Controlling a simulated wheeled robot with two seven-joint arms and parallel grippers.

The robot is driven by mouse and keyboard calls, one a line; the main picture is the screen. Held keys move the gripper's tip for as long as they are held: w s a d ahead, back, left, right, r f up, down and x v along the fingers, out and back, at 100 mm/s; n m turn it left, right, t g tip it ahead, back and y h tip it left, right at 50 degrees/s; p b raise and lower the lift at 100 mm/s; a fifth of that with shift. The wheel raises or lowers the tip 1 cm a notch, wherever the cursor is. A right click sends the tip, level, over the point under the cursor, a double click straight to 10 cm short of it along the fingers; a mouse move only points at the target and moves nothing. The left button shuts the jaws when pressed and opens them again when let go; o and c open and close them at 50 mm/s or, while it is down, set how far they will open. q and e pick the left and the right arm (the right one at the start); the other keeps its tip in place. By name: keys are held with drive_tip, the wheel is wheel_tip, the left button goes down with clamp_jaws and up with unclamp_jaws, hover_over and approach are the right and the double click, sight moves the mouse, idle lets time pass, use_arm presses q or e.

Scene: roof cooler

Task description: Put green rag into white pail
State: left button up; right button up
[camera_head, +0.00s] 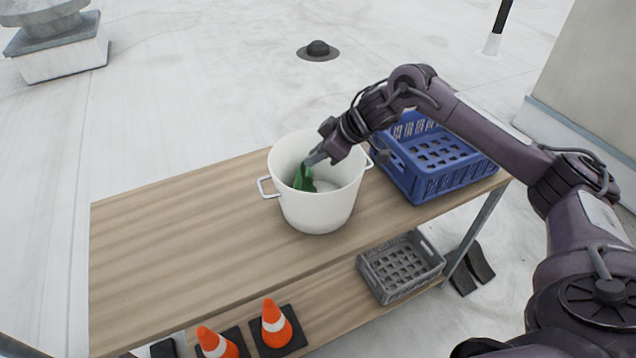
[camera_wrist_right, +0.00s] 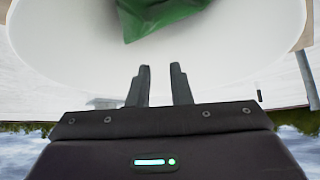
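The white pail (camera_head: 318,212) stands upright on the wooden table, with a handle on each side. The green rag (camera_head: 304,179) is inside the pail, against its inner wall. My right gripper (camera_head: 311,160) reaches down into the pail's mouth from the right, just above the rag. In the right wrist view, the two fingers (camera_wrist_right: 160,72) are apart with nothing between them. The rag (camera_wrist_right: 160,14) lies beyond the fingertips there, inside the white pail (camera_wrist_right: 60,55). My left gripper is not in view.
A blue crate (camera_head: 428,187) stands on the table (camera_head: 170,235) right of the pail. The table's left part is clear. The lower shelf holds a grey crate (camera_head: 398,292) and two orange cones (camera_head: 276,322). A roof vent (camera_head: 318,50) stands behind.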

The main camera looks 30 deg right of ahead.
drive_tip(key=o, duration=1.4)
drive_tip(key=shift+o, duration=0.2)
wheel_tip(320, 180, up, 6)
drive_tip(key=s+d+g+h+p, duration=0.1)
drive_tip(key=g+h+p, duration=0.2)
drive_tip(key=p, duration=1.3)
drive_tip(key=shift+s+d, duration=0.3)
drive_tip(key=shift+s, duration=0.05)
